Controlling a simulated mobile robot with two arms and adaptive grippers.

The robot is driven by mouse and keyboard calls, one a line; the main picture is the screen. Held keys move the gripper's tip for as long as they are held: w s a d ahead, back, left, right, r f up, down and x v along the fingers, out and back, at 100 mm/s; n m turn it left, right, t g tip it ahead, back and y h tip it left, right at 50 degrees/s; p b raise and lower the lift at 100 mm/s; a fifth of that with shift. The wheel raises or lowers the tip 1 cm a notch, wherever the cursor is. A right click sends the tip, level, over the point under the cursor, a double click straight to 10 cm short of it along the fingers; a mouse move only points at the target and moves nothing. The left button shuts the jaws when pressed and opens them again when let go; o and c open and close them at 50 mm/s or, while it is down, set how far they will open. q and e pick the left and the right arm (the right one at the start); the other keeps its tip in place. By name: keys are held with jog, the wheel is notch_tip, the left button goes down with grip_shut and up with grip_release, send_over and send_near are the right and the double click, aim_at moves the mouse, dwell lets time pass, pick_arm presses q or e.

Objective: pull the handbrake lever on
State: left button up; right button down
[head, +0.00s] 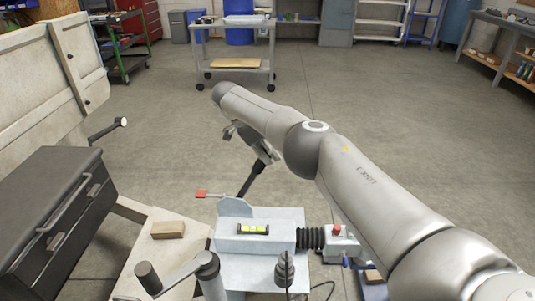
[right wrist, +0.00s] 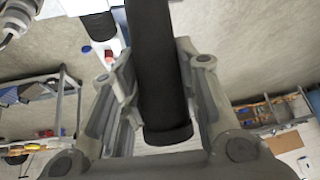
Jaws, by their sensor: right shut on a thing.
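The handbrake lever (head: 251,180) is a black bar rising from the pale coupling housing (head: 228,243) in the head view. It leans up and to the right, and its upper end is partly hidden by my right gripper (head: 262,150). In the right wrist view the lever's black grip (right wrist: 158,65) runs between the two fingers of my right gripper (right wrist: 158,85), which are shut on it. The round end of the grip shows near the palm. My left gripper is in neither view.
A spirit level (head: 253,229) lies on the housing. A red tab (head: 201,194) sticks out at its left. A wooden block (head: 168,229), a crank handle (head: 180,277) and a dark toolbox (head: 55,225) are left. A cart (head: 236,70) stands behind; the floor between is clear.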

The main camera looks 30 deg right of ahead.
jog(key=shift+w+a+r, duration=0.15)
jog(key=shift+w+a, duration=0.05)
jog(key=c, duration=1.1)
grip_release()
jog(key=shift+o, duration=0.2)
notch_tip(320, 180, up, 10)
jog(key=shift+f, duration=0.1)
